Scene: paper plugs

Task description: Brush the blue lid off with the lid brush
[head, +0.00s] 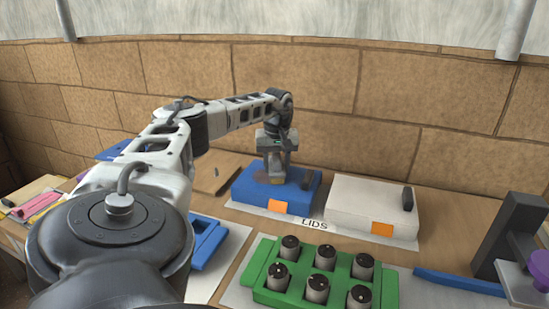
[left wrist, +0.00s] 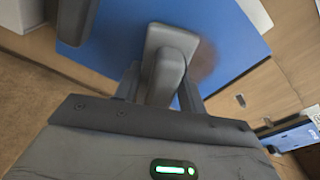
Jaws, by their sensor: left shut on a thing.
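The blue lid (head: 250,190) is a blue block with an orange tag on its front, lying at the back of the table. A brown smudge (head: 262,178) shows on its top, and also in the left wrist view (left wrist: 204,62). My left gripper (head: 276,165) is over the blue lid, pointing down. It is shut on a grey piece, which looks like the lid brush (left wrist: 165,72), held low at the lid top beside the smudge. Whether its underside touches the lid is hidden. My right gripper is not in view.
A white lid (head: 365,200) with a dark handle lies right of the blue one, on a sheet marked LIDS. In front is a green rack (head: 275,295) with several dark-topped plugs. A dark stand (head: 507,235) is at the right. A brick wall closes the back.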

